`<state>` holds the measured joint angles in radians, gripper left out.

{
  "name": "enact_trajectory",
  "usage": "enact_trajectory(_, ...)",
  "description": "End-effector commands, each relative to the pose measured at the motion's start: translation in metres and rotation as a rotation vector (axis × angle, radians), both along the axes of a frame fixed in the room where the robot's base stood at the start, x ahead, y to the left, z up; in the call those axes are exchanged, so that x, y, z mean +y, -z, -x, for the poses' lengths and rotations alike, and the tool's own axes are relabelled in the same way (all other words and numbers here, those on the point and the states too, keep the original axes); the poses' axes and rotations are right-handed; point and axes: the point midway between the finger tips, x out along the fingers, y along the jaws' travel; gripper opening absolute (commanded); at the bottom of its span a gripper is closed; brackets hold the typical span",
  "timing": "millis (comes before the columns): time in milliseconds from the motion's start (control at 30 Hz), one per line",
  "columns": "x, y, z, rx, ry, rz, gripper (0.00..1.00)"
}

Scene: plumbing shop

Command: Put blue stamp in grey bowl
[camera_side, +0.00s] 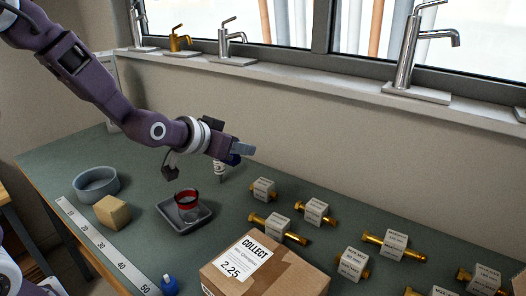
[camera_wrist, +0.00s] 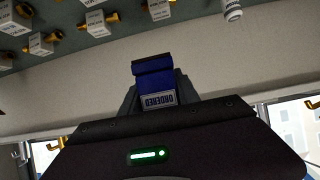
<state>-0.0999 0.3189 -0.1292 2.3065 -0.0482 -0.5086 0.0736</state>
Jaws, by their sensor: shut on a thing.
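My gripper (camera_side: 238,152) is in the air above the table, out towards the wall. It is shut on the blue stamp (camera_wrist: 153,76), whose label reads "ORDERED" and appears upside down in the wrist view. In the side view only a small dark blue part of the stamp (camera_side: 233,160) shows beside the fingers. The grey bowl (camera_side: 98,193) stands at the left of the table, well to the left of and below my gripper. I see nothing in it, though its near wall hides part of the inside.
A dark tray (camera_side: 203,218) with a red-banded glass stands between bowl and gripper. A tan block (camera_side: 112,212) and a ruler (camera_side: 105,248) lie near the bowl. A cardboard box (camera_side: 265,268), a blue bottle (camera_side: 169,286) and several tagged brass fittings (camera_side: 278,225) occupy the front and right.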

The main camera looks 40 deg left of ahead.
Motion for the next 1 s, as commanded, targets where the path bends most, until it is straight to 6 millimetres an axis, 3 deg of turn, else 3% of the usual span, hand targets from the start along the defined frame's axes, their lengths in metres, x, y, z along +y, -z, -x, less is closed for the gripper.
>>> enact_trajectory(467,0.079,0.027,-0.022,0.207,0.132,-0.012,0.0)
enact_trajectory(767,0.153,0.048,-0.026,0.44,0.358,-0.088,0.0)
enact_trajectory(1000,0.217,0.068,-0.016,0.657,0.6,-0.224,0.0)
